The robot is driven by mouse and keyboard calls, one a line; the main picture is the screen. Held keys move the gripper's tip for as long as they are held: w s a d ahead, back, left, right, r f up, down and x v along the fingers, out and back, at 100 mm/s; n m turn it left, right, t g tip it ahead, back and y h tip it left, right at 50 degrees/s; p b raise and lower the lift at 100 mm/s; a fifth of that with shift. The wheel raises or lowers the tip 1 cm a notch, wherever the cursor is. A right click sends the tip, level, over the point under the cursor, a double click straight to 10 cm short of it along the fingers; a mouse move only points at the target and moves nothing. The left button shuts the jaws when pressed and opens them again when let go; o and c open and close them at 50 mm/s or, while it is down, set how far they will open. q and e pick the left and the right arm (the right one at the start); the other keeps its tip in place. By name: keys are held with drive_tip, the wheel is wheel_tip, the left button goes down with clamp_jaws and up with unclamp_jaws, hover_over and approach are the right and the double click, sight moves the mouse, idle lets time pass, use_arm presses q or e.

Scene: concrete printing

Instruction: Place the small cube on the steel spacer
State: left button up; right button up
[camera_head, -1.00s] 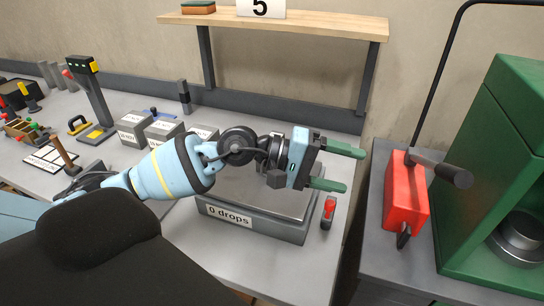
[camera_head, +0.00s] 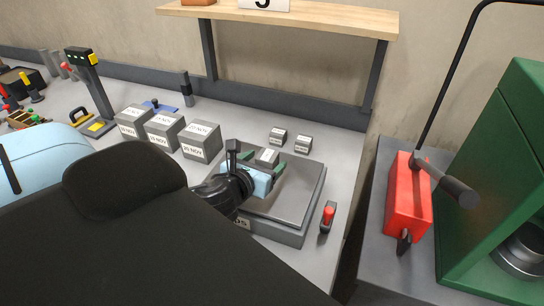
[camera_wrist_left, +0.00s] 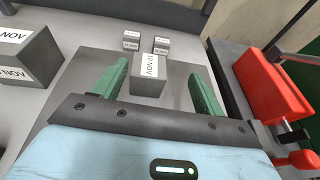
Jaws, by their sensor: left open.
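A small grey cube (camera_head: 267,157) with a white date label appears to sit on the far part of a steel plate (camera_head: 300,190). It also shows in the left wrist view (camera_wrist_left: 148,73), labelled 10 NOV. My left gripper (camera_head: 265,163) is open, with its green fingers on either side of this cube and gaps showing in the left wrist view (camera_wrist_left: 158,88). A round steel piece (camera_head: 523,248), perhaps the steel spacer, stands inside the green press at the right, partly cut off. My right gripper is not in view.
Two more small labelled cubes (camera_head: 278,136) (camera_head: 303,144) stand behind the plate. Several larger labelled blocks (camera_head: 201,141) stand to its left. A red switch (camera_head: 328,216) is at its right. A red box with a lever (camera_head: 407,197) stands before the green press (camera_head: 500,165).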

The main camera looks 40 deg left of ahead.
sight(263, 163)
use_arm(q)
drive_tip(key=shift+s+a+f+n+g+y, duration=0.3)
drive_tip(key=shift+s+f+g, duration=0.1)
drive_tip(key=shift+f, duration=0.1)
drive_tip(key=shift+s+a+f+n+g+y, duration=0.25)
drive_tip(key=shift+s+f+g, duration=0.1)
drive_tip(key=shift+f, duration=0.1)
drive_tip(key=shift+x, duration=1.35)
drive_tip(key=shift+w+r, duration=0.15)
drive_tip(key=shift+w, duration=0.25)
drive_tip(key=x, duration=0.3)
drive_tip(key=shift+w+d+r, duration=0.1)
drive_tip(key=shift+w+r, duration=0.15)
drive_tip(key=shift+w, duration=0.05)
drive_tip(key=shift+w+f, duration=0.3)
drive_tip(key=shift+w, duration=0.2)
drive_tip(key=shift+a, duration=0.2)
drive_tip(key=c, duration=1.4)
drive_tip(key=shift+o, duration=0.2)
